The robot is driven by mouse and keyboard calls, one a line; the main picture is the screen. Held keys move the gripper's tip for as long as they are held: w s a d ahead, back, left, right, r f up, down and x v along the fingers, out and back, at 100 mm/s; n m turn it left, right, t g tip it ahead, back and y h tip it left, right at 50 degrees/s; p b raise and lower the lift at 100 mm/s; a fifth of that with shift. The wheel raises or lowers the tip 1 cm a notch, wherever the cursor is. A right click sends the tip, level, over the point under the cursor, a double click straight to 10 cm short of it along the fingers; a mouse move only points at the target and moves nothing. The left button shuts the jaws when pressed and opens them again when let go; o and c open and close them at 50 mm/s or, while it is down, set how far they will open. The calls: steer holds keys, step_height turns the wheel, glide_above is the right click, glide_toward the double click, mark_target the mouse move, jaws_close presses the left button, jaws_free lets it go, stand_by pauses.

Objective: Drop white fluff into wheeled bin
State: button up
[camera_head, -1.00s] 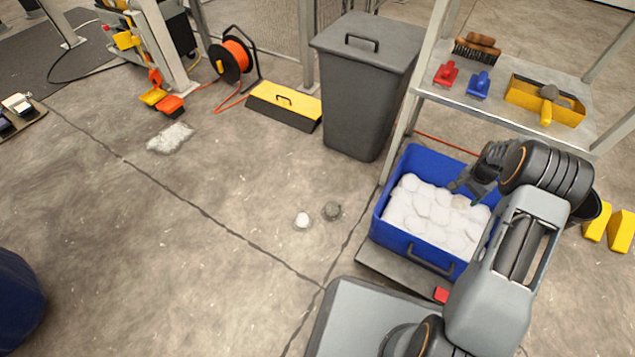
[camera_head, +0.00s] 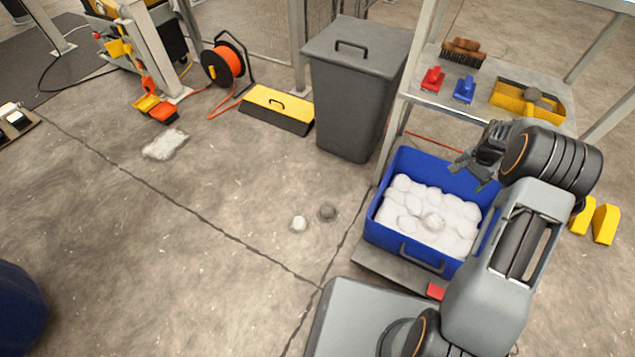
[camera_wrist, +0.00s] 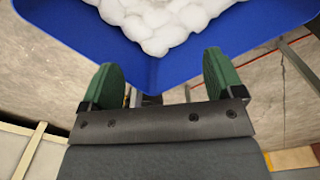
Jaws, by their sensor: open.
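A blue bin (camera_head: 383,238) stands at the right of the head view, full of lumpy white fluff (camera_head: 432,213). One rounder clump sits near the middle of the fluff. The bin rests on a dark flat base (camera_head: 380,269); I cannot see wheels. My gripper (camera_head: 472,172) is just above the bin's back right part, open. In the wrist view, its two green fingers (camera_wrist: 160,62) are apart with nothing between them. The bin's blue wall (camera_wrist: 157,65) and the white fluff (camera_wrist: 165,20) lie beyond the fingertips.
A grey lidded bin (camera_head: 350,110) and a shelf with brushes (camera_head: 445,95) stand behind the blue bin. A white patch (camera_head: 165,144) is at left. The middle floor is clear.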

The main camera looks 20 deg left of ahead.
steer(key=shift+r+p, duration=0.6)
steer(key=shift+r, duration=1.65)
